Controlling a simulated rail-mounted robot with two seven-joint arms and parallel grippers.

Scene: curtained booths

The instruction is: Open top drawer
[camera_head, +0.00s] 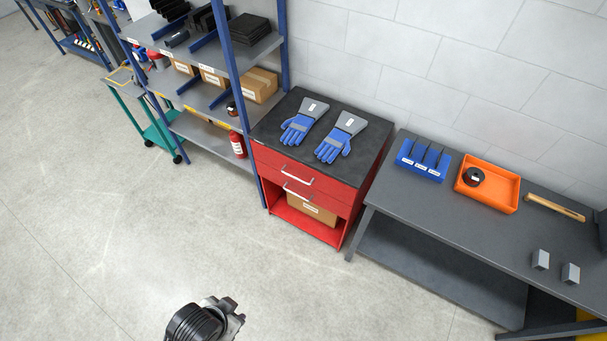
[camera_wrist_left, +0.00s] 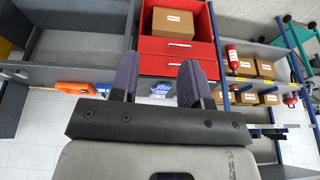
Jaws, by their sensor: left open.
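A red cabinet (camera_head: 346,203) with a dark top stands against the wall. Its top drawer (camera_head: 277,165) and lower drawer (camera_head: 330,194) look closed, each with a silver bar handle. The left wrist view is upside down, so the top drawer (camera_wrist_left: 152,68) lies below the lower drawer (camera_wrist_left: 150,46) there. My left gripper (camera_head: 232,305) is at the bottom of the head view, well short of the cabinet. In the left wrist view its two fingers (camera_wrist_left: 159,80) are apart and empty. My right gripper is out of view.
Blue work gloves (camera_head: 335,146) lie on the cabinet. A cardboard box (camera_head: 312,210) sits in its open bottom. A shelf rack with a red fire extinguisher (camera_head: 237,145) stands left. A grey table (camera_head: 440,205) with an orange tray (camera_head: 507,187) stands right. The floor before the cabinet is clear.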

